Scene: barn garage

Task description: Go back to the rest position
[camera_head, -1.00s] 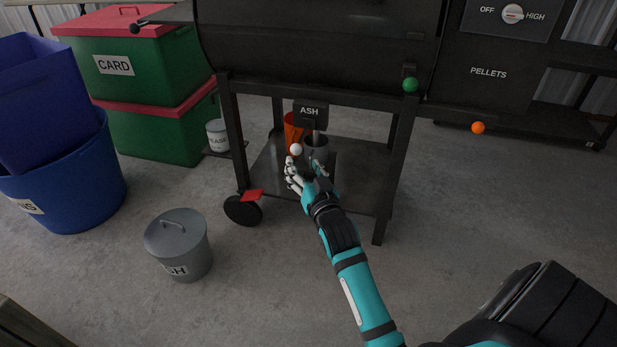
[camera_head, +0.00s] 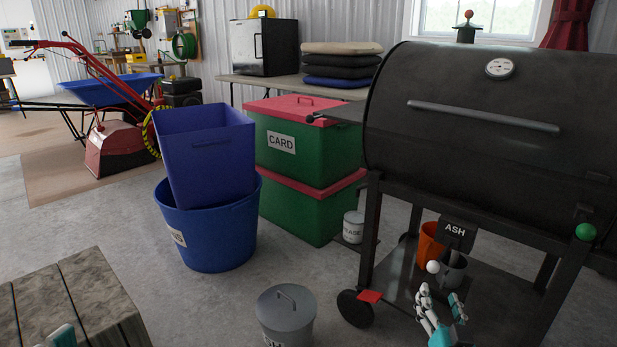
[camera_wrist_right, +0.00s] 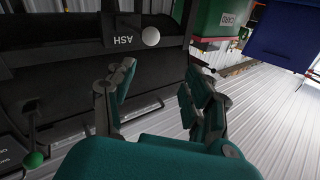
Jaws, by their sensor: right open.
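My right gripper (camera_head: 441,299) is at the lower right of the head view, in front of the grill's lower shelf. Its jaws are open. In the right wrist view the two teal fingers (camera_wrist_right: 160,82) stand apart with nothing between them. A grey cup (camera_head: 453,272) and an orange cup (camera_head: 429,247) are behind, by the ASH label. A small teal piece of my left arm shows at the bottom left edge; its jaws cannot be made out.
The black grill (camera_head: 480,130) stands over the right arm, with its legs and shelf (camera_head: 405,285) close by. Wooden planks (camera_head: 65,305) are at front left. Some concrete floor is clear.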

